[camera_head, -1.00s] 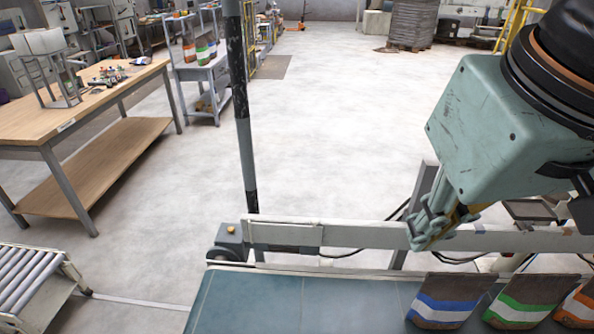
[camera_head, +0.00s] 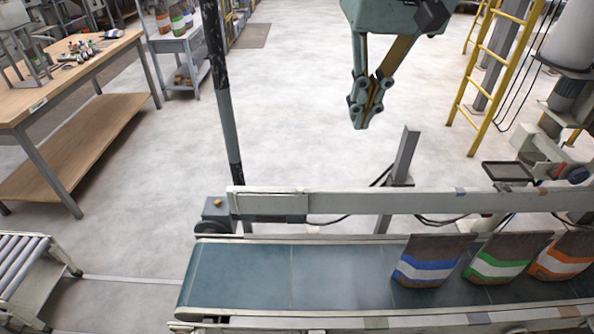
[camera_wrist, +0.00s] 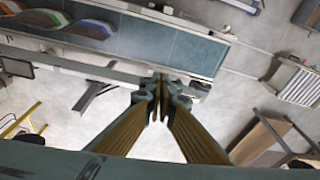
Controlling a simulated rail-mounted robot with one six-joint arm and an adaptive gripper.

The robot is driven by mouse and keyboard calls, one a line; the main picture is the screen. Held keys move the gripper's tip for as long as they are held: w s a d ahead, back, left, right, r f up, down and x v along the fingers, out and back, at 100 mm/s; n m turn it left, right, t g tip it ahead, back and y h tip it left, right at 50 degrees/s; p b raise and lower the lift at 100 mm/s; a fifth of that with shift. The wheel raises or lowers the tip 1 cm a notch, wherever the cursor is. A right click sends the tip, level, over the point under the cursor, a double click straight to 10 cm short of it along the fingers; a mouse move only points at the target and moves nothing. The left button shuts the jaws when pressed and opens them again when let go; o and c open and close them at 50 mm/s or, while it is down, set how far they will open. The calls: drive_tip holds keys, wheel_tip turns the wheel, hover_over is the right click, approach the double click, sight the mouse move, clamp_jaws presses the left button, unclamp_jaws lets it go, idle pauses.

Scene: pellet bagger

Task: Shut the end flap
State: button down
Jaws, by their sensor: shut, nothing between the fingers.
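My gripper (camera_head: 364,118) is shut and empty, pointing down at the upper middle of the head view. In the picture it is above the conveyor's rail and apart from it, with floor behind the fingers. In the wrist view its fingertips (camera_wrist: 158,90) meet in front of the pale rail. The teal conveyor belt (camera_head: 290,275) runs across the bottom of the head view and shows at the top of the wrist view. I cannot make out which part is the end flap in either view.
Bags with blue (camera_head: 432,262), green (camera_head: 508,258) and orange (camera_head: 566,258) bands lie on the belt's right part. A pale side rail (camera_head: 400,202) runs along it. A dark post (camera_head: 226,120) stands left. A yellow ladder (camera_head: 492,65) and wooden bench (camera_head: 75,75) stand farther off.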

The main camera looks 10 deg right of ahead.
drive_tip(key=w+f+m+g, duration=0.1)
drive_tip(key=w+f, duration=0.3)
drive_tip(key=w, duration=0.6)
drive_tip(key=w+f+g, duration=0.1)
drive_tip(key=w+f, duration=0.3)
drive_tip(key=w, duration=0.6)
drive_tip(key=w+f+m+g, duration=0.1)
drive_tip(key=w+f, duration=0.4)
drive_tip(key=w, duration=0.5)
drive_tip(key=w+f, duration=0.6)
drive_tip(key=f, duration=0.4)
drive_tip(key=w+d+f+g, duration=0.1)
drive_tip(key=w+f, duration=0.5)
drive_tip(key=f, duration=0.4)
drive_tip(key=w+f+m, duration=0.1)
drive_tip(key=w+f, duration=0.5)
drive_tip(key=f, duration=0.4)
drive_tip(key=shift+d+f+g+y+p, duration=0.35)
drive_tip(key=shift+d+f+g+y, duration=0.05)
